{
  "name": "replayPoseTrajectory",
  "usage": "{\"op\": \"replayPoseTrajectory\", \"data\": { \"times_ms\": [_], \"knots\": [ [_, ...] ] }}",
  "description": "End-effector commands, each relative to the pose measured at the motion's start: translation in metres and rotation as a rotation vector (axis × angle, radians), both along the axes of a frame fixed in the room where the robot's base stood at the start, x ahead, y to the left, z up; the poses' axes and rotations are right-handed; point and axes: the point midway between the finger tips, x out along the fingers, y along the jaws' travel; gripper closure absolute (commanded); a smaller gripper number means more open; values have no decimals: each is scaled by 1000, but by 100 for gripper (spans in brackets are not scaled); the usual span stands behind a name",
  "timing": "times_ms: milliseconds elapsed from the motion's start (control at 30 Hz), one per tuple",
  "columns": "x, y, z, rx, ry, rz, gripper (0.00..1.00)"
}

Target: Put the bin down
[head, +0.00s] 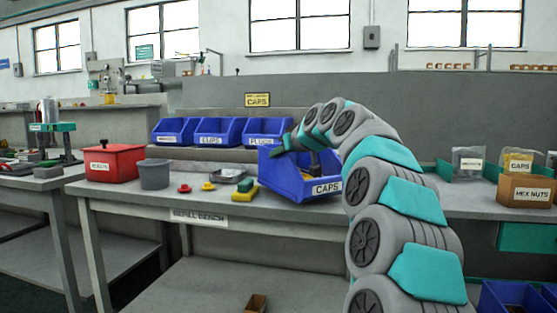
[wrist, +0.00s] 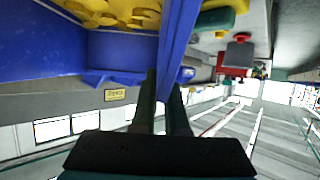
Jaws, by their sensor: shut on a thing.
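The blue bin labelled CAPS (head: 293,182) is at the refill bench (head: 130,195), right of the middle of its top. It looks slightly tilted, and I cannot tell whether its base touches the bench. My gripper (head: 284,145) is shut on the bin's wall at its upper left. In the wrist view the blue wall (wrist: 183,35) runs between the two fingers of my gripper (wrist: 164,82), and yellow caps (wrist: 115,12) lie inside the bin. My arm hides part of the bin's right side.
Blue bins (head: 215,132) stand on the raised shelf behind. A red bin (head: 115,163), a grey tub (head: 154,174), a yellow and green sponge (head: 245,191) and a metal tray (head: 228,176) are to the left. A HEX NUTS box (head: 526,190) is at the right.

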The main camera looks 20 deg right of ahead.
Motion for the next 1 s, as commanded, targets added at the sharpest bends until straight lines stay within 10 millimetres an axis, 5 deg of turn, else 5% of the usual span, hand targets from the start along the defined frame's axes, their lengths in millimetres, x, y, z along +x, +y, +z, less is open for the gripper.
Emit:
{"op": "replayPoseTrajectory", "data": {
  "times_ms": [500, 533, 800, 1000],
  "knots": [
    [-1, 0, -16, -1, -1, 0, 100],
    [-1, 0, -16, -1, 0, 0, 88],
    [0, 0, -16, -1, 0, 0, 59],
    [0, 0, -16, 0, 0, 0, 59]
  ]
}}
